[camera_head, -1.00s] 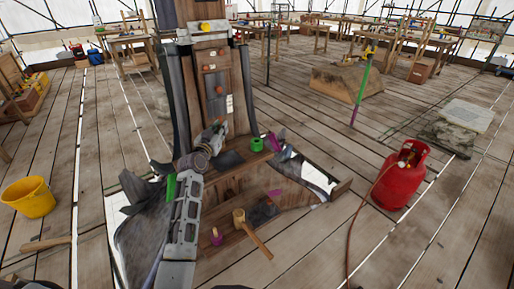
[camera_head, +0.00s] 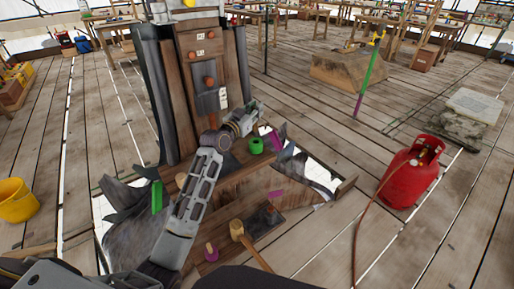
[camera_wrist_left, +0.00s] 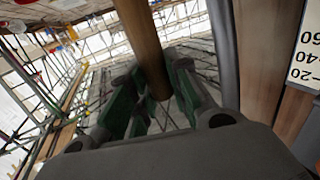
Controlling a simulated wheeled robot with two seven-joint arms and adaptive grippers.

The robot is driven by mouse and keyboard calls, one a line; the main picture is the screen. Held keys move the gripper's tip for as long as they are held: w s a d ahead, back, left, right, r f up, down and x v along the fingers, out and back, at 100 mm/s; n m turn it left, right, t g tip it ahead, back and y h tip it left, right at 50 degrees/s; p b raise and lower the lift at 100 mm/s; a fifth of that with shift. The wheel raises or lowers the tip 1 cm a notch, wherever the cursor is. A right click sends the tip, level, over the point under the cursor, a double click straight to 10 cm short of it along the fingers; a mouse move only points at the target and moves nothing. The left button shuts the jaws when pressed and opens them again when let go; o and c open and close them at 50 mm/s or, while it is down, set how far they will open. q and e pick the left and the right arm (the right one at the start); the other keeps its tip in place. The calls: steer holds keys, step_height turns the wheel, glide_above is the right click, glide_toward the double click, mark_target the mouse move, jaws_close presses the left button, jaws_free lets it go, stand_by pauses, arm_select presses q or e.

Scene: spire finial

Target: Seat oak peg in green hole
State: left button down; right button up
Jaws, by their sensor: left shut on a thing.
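My left gripper (camera_head: 256,106) is in front of the wooden post, above and slightly left of a green ring-like piece (camera_head: 256,145). In the left wrist view the left gripper (camera_wrist_left: 153,105) is shut on a brown round wooden peg (camera_wrist_left: 142,40), held between its green-faced fingers. The peg runs up out of that frame; its far end is hidden. In the head view I cannot make out the peg. The green piece stands on the wooden base (camera_head: 255,188), apart from the gripper, with a dark opening in its top. My right gripper is not in view.
The post (camera_head: 178,75) rises close behind the left gripper. A mallet (camera_head: 243,240) and purple pieces (camera_head: 275,138) are around the base. A red gas cylinder (camera_head: 410,177) with a hose stands right; a yellow bucket (camera_head: 15,201) is at left. The right-hand floor is mostly clear.

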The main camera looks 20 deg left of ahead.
mark_target(254, 125)
arm_select(q)
steer(key=shift+d, duration=0.1)
steer(key=shift+r, duration=0.1)
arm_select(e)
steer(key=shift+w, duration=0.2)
arm_select(q)
steer(key=shift+f, duration=0.45)
step_height(254, 125, down, 5)
steer(key=shift+f+b, duration=0.1)
steer(key=shift+b, duration=0.4)
steer(key=shift+f, duration=0.1)
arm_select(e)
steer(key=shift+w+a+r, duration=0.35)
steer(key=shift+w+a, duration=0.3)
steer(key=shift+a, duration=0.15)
